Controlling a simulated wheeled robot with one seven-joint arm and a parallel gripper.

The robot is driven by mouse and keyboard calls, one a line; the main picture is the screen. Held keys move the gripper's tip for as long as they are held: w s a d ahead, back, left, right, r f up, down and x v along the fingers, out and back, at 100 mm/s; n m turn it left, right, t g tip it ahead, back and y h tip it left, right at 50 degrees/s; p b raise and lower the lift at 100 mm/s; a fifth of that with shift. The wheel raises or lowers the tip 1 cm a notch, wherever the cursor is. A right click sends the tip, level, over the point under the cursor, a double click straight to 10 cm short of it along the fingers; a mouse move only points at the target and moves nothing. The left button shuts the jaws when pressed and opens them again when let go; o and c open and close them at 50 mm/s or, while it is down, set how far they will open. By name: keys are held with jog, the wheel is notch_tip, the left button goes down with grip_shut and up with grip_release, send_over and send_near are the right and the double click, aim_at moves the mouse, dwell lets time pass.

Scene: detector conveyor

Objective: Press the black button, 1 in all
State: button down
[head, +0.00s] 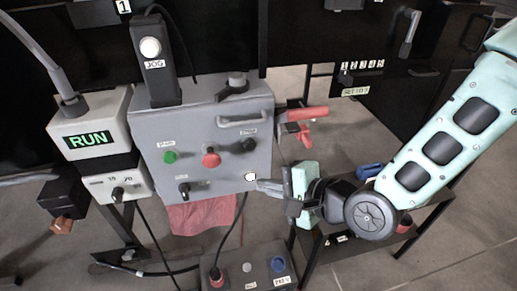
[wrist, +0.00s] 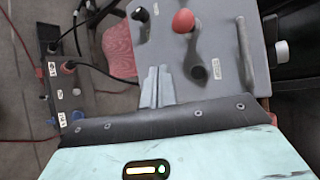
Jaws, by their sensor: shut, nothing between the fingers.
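The grey control box (head: 222,112) carries a black button (head: 248,145) at its right, under a small label and below the handle. The black button also shows in the wrist view (wrist: 198,73), to the right of my fingers. My gripper (head: 258,184) is shut and empty, with its tips by the box's lower right corner, near a white round lamp (head: 250,177). In the wrist view my closed fingers (wrist: 156,86) lie left of the button, apart from it. I cannot tell whether the tips touch the box.
A red button (head: 211,158), green button (head: 170,157) and black selector knob (head: 183,189) share the panel. A grey handle (head: 243,120) juts out above. A red clamp (head: 300,118) is at the right. A RUN display (head: 88,140) stands left; a smaller button box (head: 250,267) sits below.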

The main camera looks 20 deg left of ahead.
aim_at(246, 151)
jog(key=w+a, duration=0.4)
jog(key=w, duration=0.3)
jog(key=shift+w+a, duration=0.25)
jog(key=shift+a, duration=0.1)
jog(key=shift+w, duration=0.1)
dwell(2.0)
jog(key=shift+w+a+p, duration=0.2)
jog(key=shift+w+p, duration=0.1)
jog(key=shift+p, duration=0.05)
jog(key=shift+w+a, duration=0.3)
jog(key=shift+w, duration=0.1)
dwell(0.8)
jog(key=shift+s+d, duration=0.5)
jog(key=shift+s, duration=0.25)
jog(key=shift+s+d+p, duration=0.1)
jog(key=shift+s+d, duration=0.35)
jog(key=shift+s, duration=0.25)
jog(key=shift+s+d+p, duration=0.15)
jog(key=shift+s+d, duration=0.25)
jog(key=shift+s, duration=0.35)
jog(key=shift+s+d+p, duration=0.1)
jog(key=shift+s+d, duration=0.35)
jog(key=shift+s, duration=0.25)
